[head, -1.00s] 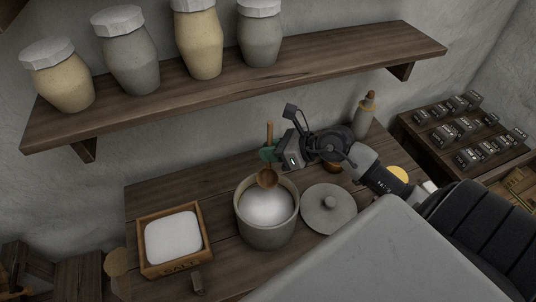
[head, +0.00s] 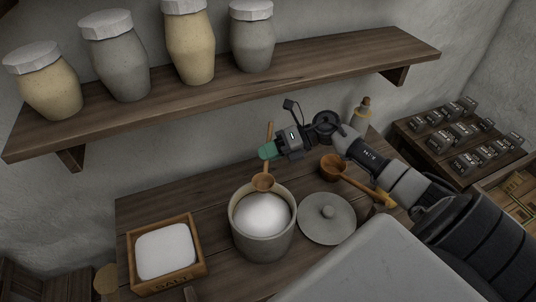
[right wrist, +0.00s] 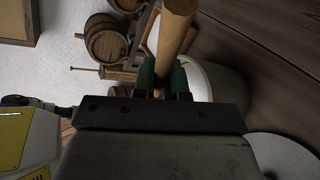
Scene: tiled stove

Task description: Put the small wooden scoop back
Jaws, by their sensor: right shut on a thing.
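The small wooden scoop (head: 263,183) hangs bowl down, handle roughly upright, at the far rim of a grey crock (head: 263,246) filled with white salt (head: 262,212). I cannot tell if it touches the rim. My right gripper (head: 268,151), with green fingertips, is shut on the scoop's handle. In the right wrist view the handle (right wrist: 175,38) runs up between the fingertips (right wrist: 163,80). A larger wooden scoop (head: 333,166) lies right of the gripper, its handle toward the right. My left gripper is out of view.
A round grey lid (head: 326,226) lies right of the crock. A wooden salt box (head: 202,272) stands left. A shelf (head: 300,70) with several jars overhangs the back. A bottle (head: 362,112) stands behind my right arm. Small dark boxes fill a side table (head: 415,140).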

